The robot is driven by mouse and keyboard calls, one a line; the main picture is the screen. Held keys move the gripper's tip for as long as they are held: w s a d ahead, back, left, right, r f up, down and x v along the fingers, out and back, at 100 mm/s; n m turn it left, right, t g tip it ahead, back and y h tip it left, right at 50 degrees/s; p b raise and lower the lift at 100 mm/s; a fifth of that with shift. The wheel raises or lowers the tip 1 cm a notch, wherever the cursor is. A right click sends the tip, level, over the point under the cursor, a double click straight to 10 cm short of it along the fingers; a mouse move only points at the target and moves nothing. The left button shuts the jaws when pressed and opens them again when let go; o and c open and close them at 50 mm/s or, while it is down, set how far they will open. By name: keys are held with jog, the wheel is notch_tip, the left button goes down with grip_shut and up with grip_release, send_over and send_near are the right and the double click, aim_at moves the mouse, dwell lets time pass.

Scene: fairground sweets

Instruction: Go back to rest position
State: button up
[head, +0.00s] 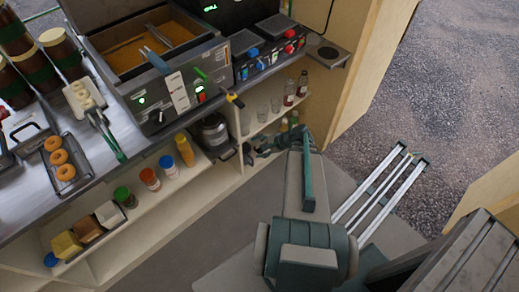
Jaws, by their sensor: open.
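My gripper (257,154) is in the head view, small and partly hidden behind my own arm. It is low beside the right end of the stall's shelves, near the bottles and glasses. Its dark fingers point left and look open, with nothing seen between them. My arm comes up from the lower middle of the picture and is folded close in front of the shelf end.
The fryer (160,88) stands on the counter, with a control box (270,58) beside it. Doughnuts lie in a dark tray (50,146). Shelves below hold spice jars (150,179), a metal pot (214,133) and bottles (289,92). A wooden panel (362,75) stands right.

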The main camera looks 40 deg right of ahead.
jog(key=shift+s+a+f, duration=0.2)
jog(key=shift+a+f, duration=0.05)
jog(key=shift+f, duration=0.1)
dwell(0.3)
jog(key=s+a+f+n+g+h, duration=0.2)
jog(key=s+a+f+n+g, duration=0.3)
jog(key=s, duration=0.4)
jog(key=s+a+f+n+g+h, duration=0.1)
jog(key=s+a+f+n+g, duration=0.4)
jog(key=s+a+n, duration=0.2)
jog(key=s+a+f+n+g+h, duration=0.2)
jog(key=s+a+f+n+g, duration=0.2)
jog(key=s+a, duration=0.5)
jog(key=s+f+n, duration=0.1)
jog(key=s+n, duration=0.1)
jog(key=s, duration=0.1)
jog(key=shift+s+a+f+g+h, duration=0.2)
jog(key=shift+a+f+g+h, duration=0.1)
jog(key=shift+a+f+g, duration=0.1)
